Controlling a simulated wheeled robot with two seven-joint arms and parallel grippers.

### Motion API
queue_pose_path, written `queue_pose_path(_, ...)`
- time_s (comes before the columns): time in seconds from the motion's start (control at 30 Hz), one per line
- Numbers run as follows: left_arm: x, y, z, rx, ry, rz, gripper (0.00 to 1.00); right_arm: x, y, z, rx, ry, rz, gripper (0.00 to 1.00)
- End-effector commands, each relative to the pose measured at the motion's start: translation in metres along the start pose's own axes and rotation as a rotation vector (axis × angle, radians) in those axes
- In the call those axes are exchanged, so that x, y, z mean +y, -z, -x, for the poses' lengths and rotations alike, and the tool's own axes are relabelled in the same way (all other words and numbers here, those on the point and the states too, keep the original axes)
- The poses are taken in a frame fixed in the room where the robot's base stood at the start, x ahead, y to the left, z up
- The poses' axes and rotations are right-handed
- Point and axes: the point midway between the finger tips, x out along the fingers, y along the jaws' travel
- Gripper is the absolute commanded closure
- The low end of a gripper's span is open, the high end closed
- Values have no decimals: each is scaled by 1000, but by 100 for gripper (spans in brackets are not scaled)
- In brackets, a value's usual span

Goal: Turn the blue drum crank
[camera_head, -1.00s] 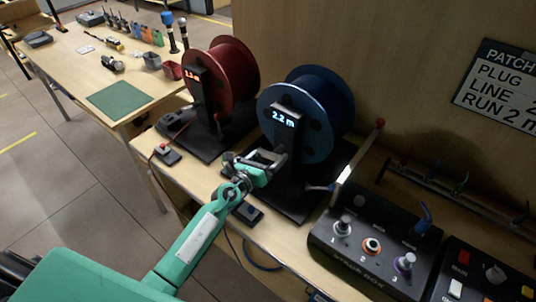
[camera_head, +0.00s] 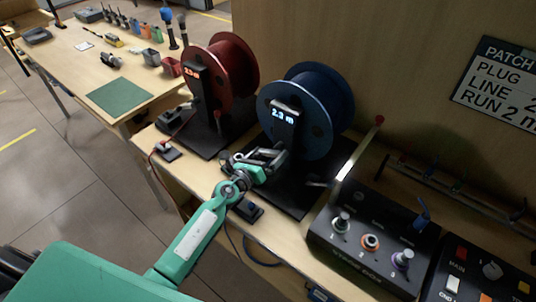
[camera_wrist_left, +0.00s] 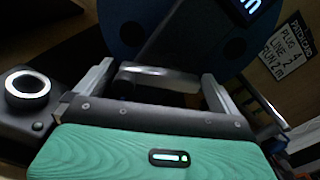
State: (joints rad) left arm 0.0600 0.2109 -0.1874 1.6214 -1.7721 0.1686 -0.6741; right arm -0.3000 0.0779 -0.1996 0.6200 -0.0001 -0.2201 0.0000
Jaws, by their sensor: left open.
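The blue drum (camera_head: 335,105) stands upright on a black base behind the bench's front edge. Its black post carries a lit display (camera_head: 283,115) that appears to read 2.3 m. My left gripper (camera_head: 278,157) is at the front of the post, low down, with its jaws open. In the left wrist view, a shiny grey bar, apparently the crank handle (camera_wrist_left: 157,78), lies crosswise between the fingers (camera_wrist_left: 158,85), with the blue drum behind it. Whether the fingers touch it cannot be told. The crank is mostly hidden by the gripper in the head view. My right gripper is out of view.
A red drum (camera_head: 233,72) stands to the left on its own base. A black control box with knobs (camera_head: 370,243) sits to the right, close to a lever with a red tip (camera_head: 379,120). A small black block (camera_head: 247,210) lies below my left wrist.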

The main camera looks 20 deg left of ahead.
Motion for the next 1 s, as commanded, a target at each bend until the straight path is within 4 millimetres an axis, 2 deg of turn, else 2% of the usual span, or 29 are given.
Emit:
queue_pose_path(0.17,0,1,24,3,-1,-1,0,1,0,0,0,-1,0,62)
queue_pose_path(0.6,1,2,107,1,-1,0,0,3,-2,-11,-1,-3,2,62)
queue_pose_path(0.8,1,2,128,1,-1,0,0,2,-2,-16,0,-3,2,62)
queue_pose_path(1.0,0,0,134,0,0,0,0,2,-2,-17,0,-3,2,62)
